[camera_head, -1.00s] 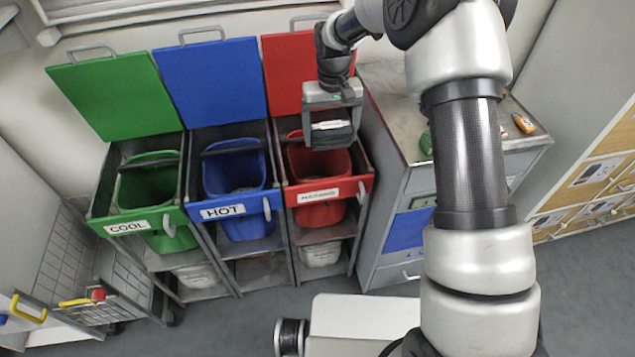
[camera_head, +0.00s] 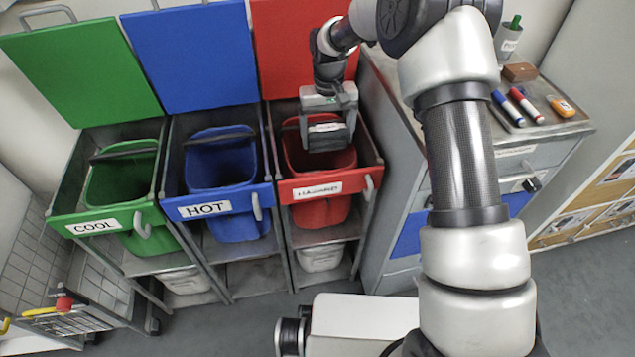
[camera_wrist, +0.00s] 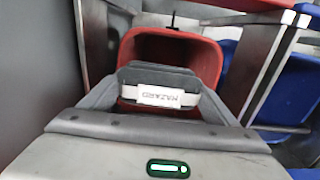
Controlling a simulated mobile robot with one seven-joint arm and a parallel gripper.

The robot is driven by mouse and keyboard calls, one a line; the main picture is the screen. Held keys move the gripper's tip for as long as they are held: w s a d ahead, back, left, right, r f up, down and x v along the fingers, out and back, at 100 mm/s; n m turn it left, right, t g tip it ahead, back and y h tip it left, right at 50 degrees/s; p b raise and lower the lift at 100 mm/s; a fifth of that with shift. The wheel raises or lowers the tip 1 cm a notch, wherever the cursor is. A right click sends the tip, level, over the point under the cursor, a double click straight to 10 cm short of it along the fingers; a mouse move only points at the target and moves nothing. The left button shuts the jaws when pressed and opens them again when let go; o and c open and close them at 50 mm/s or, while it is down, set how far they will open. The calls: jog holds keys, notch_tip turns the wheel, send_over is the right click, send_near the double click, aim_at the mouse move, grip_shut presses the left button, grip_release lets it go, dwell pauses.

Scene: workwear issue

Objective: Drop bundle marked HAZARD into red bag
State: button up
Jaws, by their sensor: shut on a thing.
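My gripper (camera_head: 328,112) is shut on a dark grey bundle (camera_head: 328,139) with a white band. In the wrist view the bundle's label (camera_wrist: 167,96) reads HAZARD, upside down, and the jaws close on the bundle from both sides. The red bag (camera_head: 318,203) hangs open in the right-hand bay of the sorting stand, with a white label on its front bar. The bundle is over the mouth of the red bag; in the wrist view the red bag (camera_wrist: 205,60) shows beyond and below it. How deep the bundle sits is hard to tell.
The blue bag (camera_head: 220,165) marked HOT and the green bag (camera_head: 120,185) marked COOL stand to the left, lids raised. A grey cabinet (camera_head: 395,150) with markers on top stands close on the right. A wire trolley (camera_head: 60,290) is at the lower left.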

jog(key=shift+f, duration=0.6)
jog(key=o, duration=1.1)
jog(key=shift+r, duration=0.1)
notch_tip(320, 180, up, 17)
jog(key=p, duration=0.3)
jog(key=shift+r, duration=0.15)
jog(key=shift+r, duration=0.1)
